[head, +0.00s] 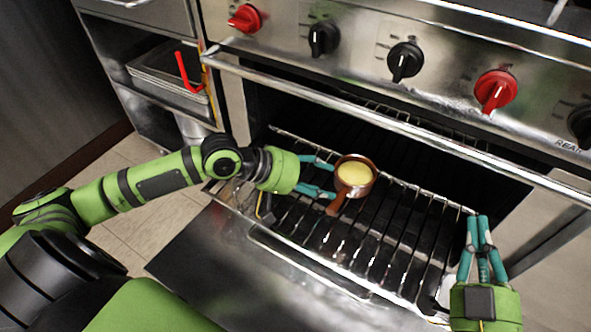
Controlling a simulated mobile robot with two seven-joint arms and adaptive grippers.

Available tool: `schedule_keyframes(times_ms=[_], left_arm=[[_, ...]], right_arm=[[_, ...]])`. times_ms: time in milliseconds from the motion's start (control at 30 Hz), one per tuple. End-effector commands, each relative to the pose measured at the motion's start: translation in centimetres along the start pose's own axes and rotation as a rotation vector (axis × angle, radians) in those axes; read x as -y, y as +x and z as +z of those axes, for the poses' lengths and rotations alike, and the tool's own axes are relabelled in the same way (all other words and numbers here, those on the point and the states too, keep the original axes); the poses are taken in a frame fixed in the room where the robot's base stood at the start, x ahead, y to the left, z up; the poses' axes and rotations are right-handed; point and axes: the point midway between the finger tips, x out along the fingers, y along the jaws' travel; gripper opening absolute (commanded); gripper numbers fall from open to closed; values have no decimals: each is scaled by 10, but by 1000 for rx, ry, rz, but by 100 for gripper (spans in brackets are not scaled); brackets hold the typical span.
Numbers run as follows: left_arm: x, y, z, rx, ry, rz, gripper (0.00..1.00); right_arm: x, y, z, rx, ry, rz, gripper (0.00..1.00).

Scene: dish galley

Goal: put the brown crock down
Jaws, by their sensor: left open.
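The brown crock (355,159) has a yellowish filling and a short handle pointing toward the front. It appears to stand upright on the oven rack (384,232), near the rack's back left part. My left gripper (334,178) comes in from the left and is open, with its teal fingers apart beside the crock's left side. One fingertip is by the rim and the other is by the handle. I cannot tell whether either touches it. My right gripper (478,218) is at the rack's right end, with its fingertips together and nothing visible between them.
The oven door (235,265) is folded down in front of the rack. A long metal bar (380,127) crosses above the opening, below the red and black knobs (405,60). A shelf with trays (165,72) stands at left. The rack is bare right of the crock.

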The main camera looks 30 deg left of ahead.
Motion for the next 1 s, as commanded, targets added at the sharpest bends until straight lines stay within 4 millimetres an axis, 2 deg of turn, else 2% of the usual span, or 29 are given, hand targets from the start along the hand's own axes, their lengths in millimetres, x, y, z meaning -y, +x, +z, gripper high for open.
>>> schedule_keyframes(times_ms=[100, 300, 500, 700, 1000], left_arm=[[1, -20, 0, 1, -1, -5, 56], [1, -45, 0, 1, -1, -6, 56], [0, -59, 0, 1, 0, -2, 56], [0, -63, 0, 1, -1, 0, 56], [0, -62, 1, 0, 2, 2, 56]], right_arm=[[-7, -3, 27, 151, 2, 17, 0], [-17, -18, 71, 390, 12, 39, 0], [-22, -34, 99, 551, 20, 52, 0], [-24, -42, 110, 612, 23, 57, 0], [-24, -42, 110, 615, 23, 57, 0]])
